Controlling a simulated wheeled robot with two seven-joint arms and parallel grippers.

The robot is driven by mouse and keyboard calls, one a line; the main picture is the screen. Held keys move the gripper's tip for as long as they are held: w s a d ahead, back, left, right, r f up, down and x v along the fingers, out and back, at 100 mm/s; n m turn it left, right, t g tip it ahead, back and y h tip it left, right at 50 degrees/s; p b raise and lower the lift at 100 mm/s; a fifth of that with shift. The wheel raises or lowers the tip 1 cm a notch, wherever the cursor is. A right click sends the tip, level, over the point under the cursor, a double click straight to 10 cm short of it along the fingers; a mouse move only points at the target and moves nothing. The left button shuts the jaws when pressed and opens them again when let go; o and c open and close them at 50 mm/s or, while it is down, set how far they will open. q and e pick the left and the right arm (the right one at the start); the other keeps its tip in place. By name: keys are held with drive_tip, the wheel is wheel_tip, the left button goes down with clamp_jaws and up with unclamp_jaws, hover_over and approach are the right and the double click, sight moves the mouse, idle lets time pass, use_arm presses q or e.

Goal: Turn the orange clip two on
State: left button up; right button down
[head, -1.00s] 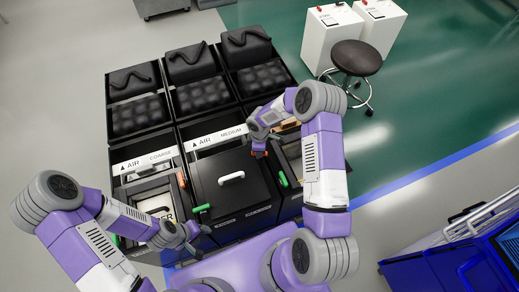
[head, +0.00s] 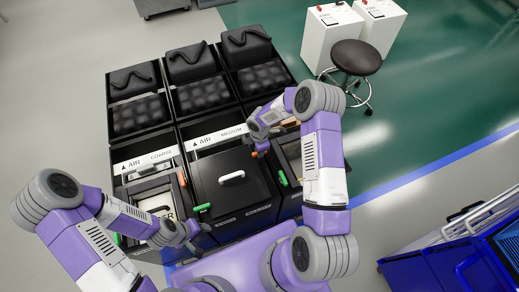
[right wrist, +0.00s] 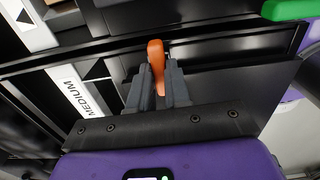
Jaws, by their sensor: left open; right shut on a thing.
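An orange clip (right wrist: 156,62) stands between the two fingers of my right gripper (right wrist: 158,88) in the right wrist view. The fingers are shut on it at the edge of the middle cabinet. In the head view this clip (head: 262,153) shows as a small orange spot below my right gripper (head: 258,146), at the upper right of the black lid marked MEDIUM. A second orange clip (head: 181,179) is on the left cabinet marked COARSE, with no gripper on it. My left gripper (head: 190,246) is open and empty, low over the front of the left cabinet.
Green clips sit at the middle lid's front left (head: 202,207) and right side (head: 283,179). The middle lid has a white handle (head: 231,176). My right arm covers part of the right cabinet. A stool (head: 355,60) and blue cart (head: 460,255) stand apart at the right.

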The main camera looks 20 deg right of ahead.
drive_tip(key=c, duration=1.1)
unclamp_jaws()
wheel_tip(320, 180, up, 8)
drive_tip(key=shift+f+p, duration=0.15)
drive_tip(key=shift+p, duration=1)
